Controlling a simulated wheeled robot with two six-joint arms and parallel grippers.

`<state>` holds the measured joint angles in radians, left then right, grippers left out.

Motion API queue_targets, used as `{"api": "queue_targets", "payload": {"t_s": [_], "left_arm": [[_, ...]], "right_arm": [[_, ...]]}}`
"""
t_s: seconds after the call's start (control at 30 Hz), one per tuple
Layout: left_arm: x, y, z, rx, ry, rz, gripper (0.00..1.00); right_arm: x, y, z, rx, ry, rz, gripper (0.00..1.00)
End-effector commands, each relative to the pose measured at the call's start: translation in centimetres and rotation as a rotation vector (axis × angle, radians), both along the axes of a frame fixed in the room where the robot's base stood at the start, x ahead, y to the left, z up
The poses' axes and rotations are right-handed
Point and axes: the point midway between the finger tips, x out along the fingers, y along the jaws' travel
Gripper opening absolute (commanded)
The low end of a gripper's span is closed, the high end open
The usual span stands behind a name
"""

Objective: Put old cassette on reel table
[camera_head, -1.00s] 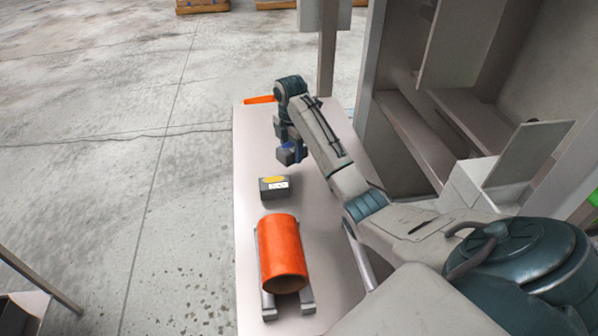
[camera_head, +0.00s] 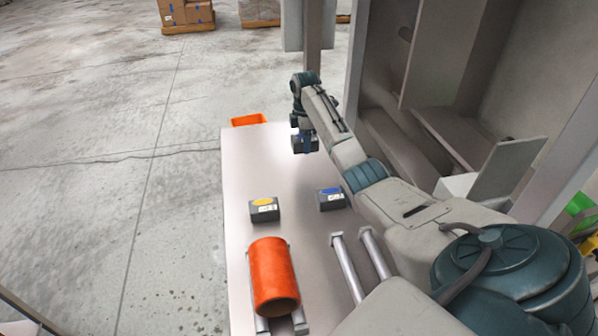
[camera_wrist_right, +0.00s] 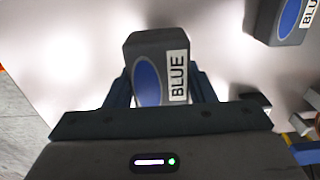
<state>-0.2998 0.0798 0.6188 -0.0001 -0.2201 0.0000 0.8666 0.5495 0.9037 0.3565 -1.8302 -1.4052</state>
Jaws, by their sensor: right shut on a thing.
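My right gripper (camera_head: 304,138) is shut on a dark grey cassette (camera_wrist_right: 150,48) above the far part of the pale table (camera_head: 240,165). The held cassette has a blue oval and a white label reading BLUE, seen in the right wrist view between the blue fingers. A second blue-marked cassette (camera_head: 332,199) stands on the table; its corner also shows in the right wrist view (camera_wrist_right: 290,22). A cassette with a yellow oval (camera_head: 264,210) stands to its left. The frames do not show which one is called old. My left gripper is not in view.
An orange roll (camera_head: 272,272) lies on a two-rail cradle at the near end. Two empty grey rails (camera_head: 348,268) run beside it. An orange bin (camera_head: 248,120) is at the table's far end. A grey cabinet (camera_head: 450,70) stands to the right.

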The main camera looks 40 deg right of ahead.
Motion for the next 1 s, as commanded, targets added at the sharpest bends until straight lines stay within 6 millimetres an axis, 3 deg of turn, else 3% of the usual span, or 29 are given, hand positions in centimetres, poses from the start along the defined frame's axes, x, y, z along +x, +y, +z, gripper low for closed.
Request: {"api": "queue_targets", "payload": {"t_s": [0.13,0.53,0.97,1.0], "left_arm": [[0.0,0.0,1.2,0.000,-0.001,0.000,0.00],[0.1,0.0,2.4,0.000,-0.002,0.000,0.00],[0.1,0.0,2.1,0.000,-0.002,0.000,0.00],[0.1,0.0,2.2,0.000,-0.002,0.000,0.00]], "right_arm": [[-0.1,0.1,-2.6,0.002,0.005,0.001,0.25],[0.0,0.1,-7.4,0.001,0.003,0.002,0.25],[0.0,0.1,-8.3,0.000,0.000,0.003,0.25],[0.0,0.1,-8.2,-0.001,0.000,0.004,0.57]]}}
